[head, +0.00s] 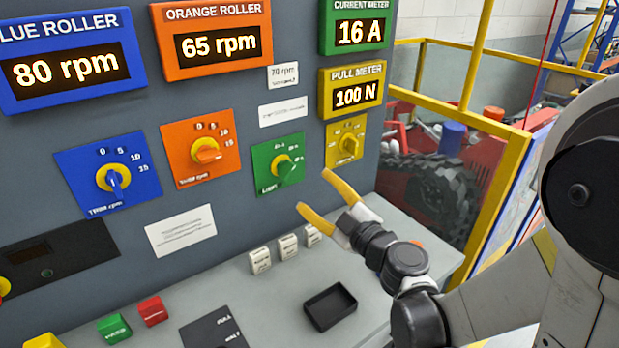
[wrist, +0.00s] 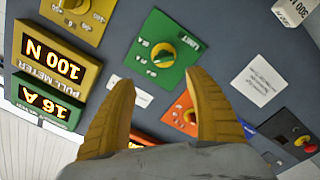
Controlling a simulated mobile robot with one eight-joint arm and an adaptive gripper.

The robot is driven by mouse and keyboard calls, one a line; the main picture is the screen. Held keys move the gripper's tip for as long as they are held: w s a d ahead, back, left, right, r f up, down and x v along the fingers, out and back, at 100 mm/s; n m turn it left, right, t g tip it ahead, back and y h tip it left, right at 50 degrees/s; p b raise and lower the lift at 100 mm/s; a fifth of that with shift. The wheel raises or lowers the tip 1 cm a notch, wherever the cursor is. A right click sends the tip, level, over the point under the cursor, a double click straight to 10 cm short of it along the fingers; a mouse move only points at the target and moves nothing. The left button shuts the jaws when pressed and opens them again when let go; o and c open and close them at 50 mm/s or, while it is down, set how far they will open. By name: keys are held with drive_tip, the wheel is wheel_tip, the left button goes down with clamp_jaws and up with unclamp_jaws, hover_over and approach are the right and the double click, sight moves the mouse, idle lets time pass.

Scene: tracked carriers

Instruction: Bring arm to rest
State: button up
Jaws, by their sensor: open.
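My gripper (head: 322,195) is open and empty, with its two yellow fingers spread in front of the panel, near the green and yellow dials. In the wrist view my gripper (wrist: 160,108) shows both fingertips apart with nothing between them. The green dial (head: 280,163) lies just left of the fingers in the head view; it also shows beyond the fingertips in the wrist view (wrist: 162,52). The yellow dial (head: 346,145) is just above the upper fingertip. My arm reaches in from the right side of the head view.
A blue dial (head: 112,178) and an orange dial (head: 205,150) are further left on the panel. Displays above read 80 rpm, 65 rpm, 16 A and 100 N. On the desk are a black tray (head: 330,306), small white blocks (head: 289,247) and coloured blocks. A yellow railing (head: 482,160) stands at right.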

drive_tip(key=d+r+m+t+h, duration=0.2)
drive_tip(key=d+r+m+h, duration=0.5)
drive_tip(key=d, duration=0.2)
drive_tip(key=s+d+f+m+g+h, duration=0.1)
drive_tip(key=s+d+m+g+h, duration=0.1)
drive_tip(key=s+d+m+h, duration=0.4)
drive_tip(key=s+a+f+m+g+y, duration=0.1)
drive_tip(key=s+f+g, duration=0.3)
drive_tip(key=s, duration=0.4)
drive_tip(key=s+a+f+g+y, duration=0.1)
drive_tip(key=s+f+g+y, duration=0.2)
drive_tip(key=s+f+g, duration=0.2)
drive_tip(key=s+f, duration=0.2)
drive_tip(key=s, duration=0.1)
drive_tip(key=shift+a+m, duration=0.25)
drive_tip(key=shift+m, duration=0.15)
